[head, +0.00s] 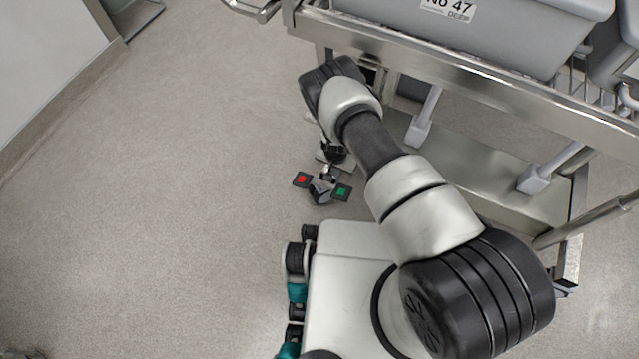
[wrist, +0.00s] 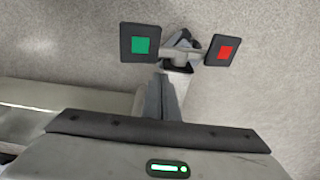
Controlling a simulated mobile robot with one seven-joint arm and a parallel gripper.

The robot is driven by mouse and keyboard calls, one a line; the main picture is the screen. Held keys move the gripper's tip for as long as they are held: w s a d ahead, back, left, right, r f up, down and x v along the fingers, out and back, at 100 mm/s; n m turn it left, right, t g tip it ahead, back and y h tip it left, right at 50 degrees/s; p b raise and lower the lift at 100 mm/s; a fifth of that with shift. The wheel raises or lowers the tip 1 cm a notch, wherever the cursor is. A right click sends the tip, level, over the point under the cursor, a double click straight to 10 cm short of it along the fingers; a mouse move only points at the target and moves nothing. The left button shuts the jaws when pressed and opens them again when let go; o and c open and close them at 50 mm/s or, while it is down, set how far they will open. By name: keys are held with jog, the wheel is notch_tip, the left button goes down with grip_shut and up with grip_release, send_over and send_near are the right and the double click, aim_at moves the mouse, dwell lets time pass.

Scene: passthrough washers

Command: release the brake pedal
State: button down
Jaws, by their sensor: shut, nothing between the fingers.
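A pedal with two dark square pads sits low by the trolley's near-left end. Its red-marked pad (head: 302,179) is on the left and its green-marked pad (head: 341,192) on the right in the head view. In the wrist view the green pad (wrist: 141,45) is on the left and the red pad (wrist: 223,51) on the right. My gripper (head: 329,170) is shut and empty, pointing down close to the bracket between the pads. I cannot tell whether it touches the pedal, nor which pad is pressed down.
The metal trolley (head: 470,85) stands on the right, carrying grey tubs (head: 480,35); its lower shelf (head: 480,150) lies beside my arm. The grey floor (head: 160,200) to the left is clear. A wall (head: 45,60) stands at the far left.

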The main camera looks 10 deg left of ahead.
jog(key=shift+f, duration=1.25)
dwell(0.6)
notch_tip(320, 180, up, 7)
jog(key=p, duration=0.4)
dwell(0.6)
dwell(0.5)
